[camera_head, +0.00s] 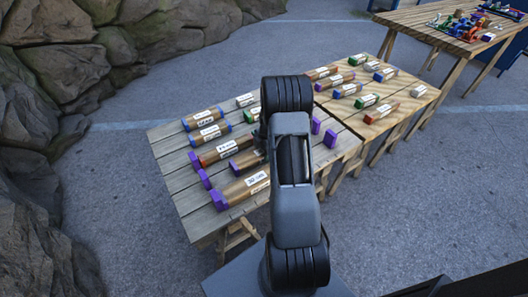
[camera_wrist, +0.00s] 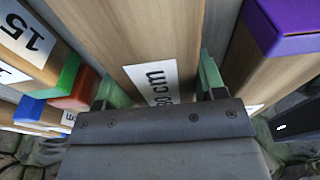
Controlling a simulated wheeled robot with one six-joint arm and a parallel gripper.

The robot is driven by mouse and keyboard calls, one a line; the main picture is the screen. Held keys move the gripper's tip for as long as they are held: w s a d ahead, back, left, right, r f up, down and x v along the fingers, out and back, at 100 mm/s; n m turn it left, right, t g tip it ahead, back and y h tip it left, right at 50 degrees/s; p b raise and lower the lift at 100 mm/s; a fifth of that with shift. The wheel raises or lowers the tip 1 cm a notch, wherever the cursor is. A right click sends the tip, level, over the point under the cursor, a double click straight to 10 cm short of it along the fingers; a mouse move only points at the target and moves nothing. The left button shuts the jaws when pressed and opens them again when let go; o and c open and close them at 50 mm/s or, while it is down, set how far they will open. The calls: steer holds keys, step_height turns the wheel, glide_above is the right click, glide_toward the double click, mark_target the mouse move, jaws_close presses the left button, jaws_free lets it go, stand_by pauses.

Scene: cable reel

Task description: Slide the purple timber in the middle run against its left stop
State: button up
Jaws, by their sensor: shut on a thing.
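My gripper (camera_wrist: 158,88) has green fingers on both sides of a brown timber whose label partly reads "0 cm", seen in the wrist view (camera_wrist: 135,30). It is shut on this timber. In the head view my arm hides the fingers and the timber's right part. Purple blocks (camera_head: 330,139) stand at the right.
A front timber (camera_head: 245,188) touches or nearly touches its purple stop (camera_head: 219,201). A red-ended timber (camera_head: 220,153) lies just behind the middle run. Blue-ended timbers (camera_head: 204,118) lie farther back. A second table (camera_head: 425,98) holds several more timbers. A purple end (camera_wrist: 285,25) is close to my gripper's right.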

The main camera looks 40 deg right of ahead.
mark_target(241, 161)
steer(key=c, duration=0.4)
steer(key=shift+w+a+b, duration=0.2)
steer(key=shift+a, duration=2.3)
steer(key=shift+w+a+b, duration=0.15)
steer(key=shift+a+b, duration=0.05)
steer(key=shift+a, duration=2.9)
steer(key=o, duration=0.7)
steer(key=shift+o, duration=0.8)
steer(key=shift+a, duration=0.15)
steer(key=o, duration=0.3)
steer(key=shift+d, duration=0.3)
steer(key=shift+o, duration=0.2)
step_height(241, 161, up, 14)
steer(key=d+p, duration=0.1)
steer(key=d, duration=0.1)
steer(key=shift+f+p, duration=0.2)
steer(key=shift+p, duration=0.1)
